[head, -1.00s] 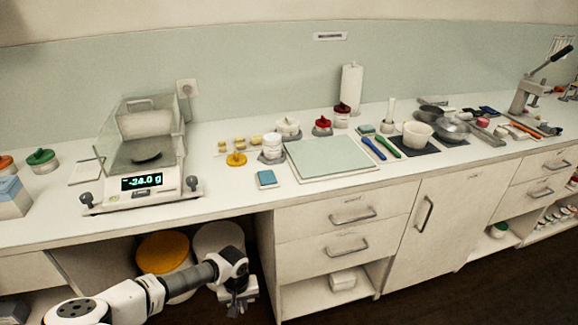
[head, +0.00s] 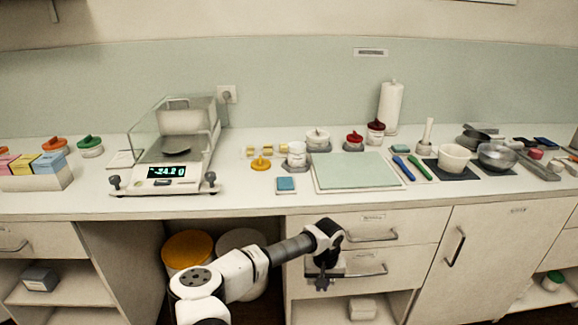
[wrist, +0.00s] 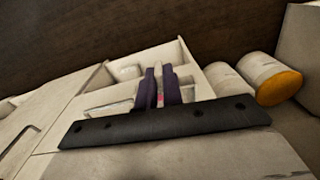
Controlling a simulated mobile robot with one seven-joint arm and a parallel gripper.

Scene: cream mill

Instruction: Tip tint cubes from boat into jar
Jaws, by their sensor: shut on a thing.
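My gripper (head: 322,282) hangs low in front of the drawers, below the counter top. In the wrist view its dark fingers (wrist: 160,86) are shut on a small pale thing with a pink spot (wrist: 160,100), which may be the boat with tint cubes; it is mostly hidden, so I cannot tell its shape. An open-looking white jar (head: 297,157) stands on the counter on a grey base, far above my gripper. A yellow knobbed lid (head: 261,164) lies left of it.
The balance (head: 168,165) stands to the left, its display around -24. A blue pad (head: 286,184) lies before the jar, a green mat (head: 355,169) to its right. Lidded jars (head: 354,141) stand behind. The counter edge and drawer handles (head: 368,270) are near my arm.

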